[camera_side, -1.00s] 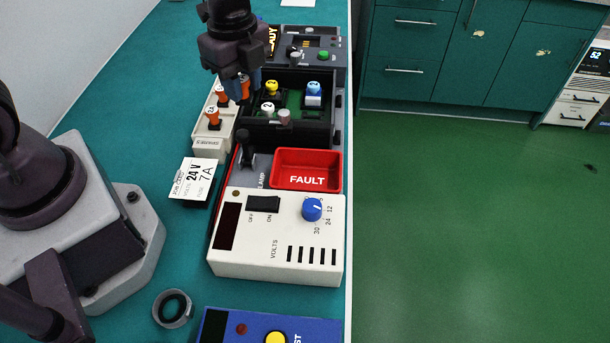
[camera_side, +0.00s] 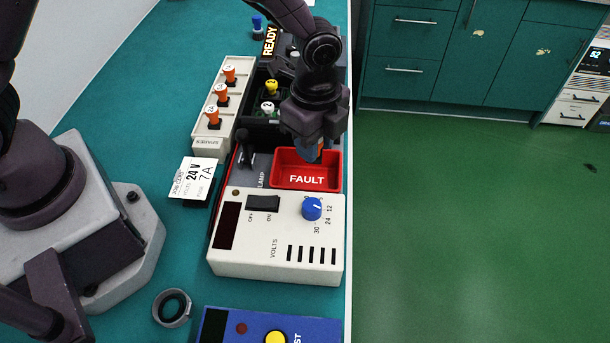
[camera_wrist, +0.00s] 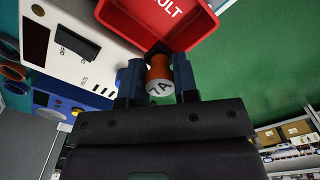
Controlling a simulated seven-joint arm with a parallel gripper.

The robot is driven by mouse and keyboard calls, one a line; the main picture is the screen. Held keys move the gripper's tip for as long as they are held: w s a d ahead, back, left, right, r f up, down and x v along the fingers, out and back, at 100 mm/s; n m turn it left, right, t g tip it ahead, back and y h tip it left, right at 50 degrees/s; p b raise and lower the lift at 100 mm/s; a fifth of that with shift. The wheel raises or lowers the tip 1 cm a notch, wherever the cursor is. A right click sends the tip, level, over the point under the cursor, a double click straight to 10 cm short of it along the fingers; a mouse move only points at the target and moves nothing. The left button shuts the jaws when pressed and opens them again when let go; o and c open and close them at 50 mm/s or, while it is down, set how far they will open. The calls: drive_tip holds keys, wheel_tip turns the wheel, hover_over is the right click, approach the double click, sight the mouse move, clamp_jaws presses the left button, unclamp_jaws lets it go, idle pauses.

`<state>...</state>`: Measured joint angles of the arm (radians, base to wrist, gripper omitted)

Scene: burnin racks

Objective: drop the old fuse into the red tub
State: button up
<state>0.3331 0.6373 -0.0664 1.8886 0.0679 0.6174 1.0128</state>
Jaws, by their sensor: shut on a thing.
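The red tub (camera_side: 283,182), marked FAULT, sits behind the white power unit in the side view. My gripper (camera_side: 316,154) points down over the tub's right part, its blue fingertips overlapping the tub opening. In the wrist view an orange fuse (camera_wrist: 157,68) with a pale end marked 7A is pinched between the two blue fingers. The red tub (camera_wrist: 192,38) shows just beyond the fingers there. In the side view the held fuse is mostly hidden by the fingers. I cannot tell exactly how high it is above the tub floor.
A white power unit (camera_side: 240,258) with a blue knob stands in front of the tub. A dark lever (camera_side: 244,146) stands left of it. A pale rack (camera_side: 203,128) holds three orange fuses at the back left. The bench edge and floor lie close right.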

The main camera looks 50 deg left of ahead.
drive_tip(key=shift+f, duration=2.6)
drive_tip(key=o, duration=1)
drive_tip(key=shift+r, duration=0.1)
wheel_tip(320, 180, up, 13)
drive_tip(key=shift+f, duration=0.1)
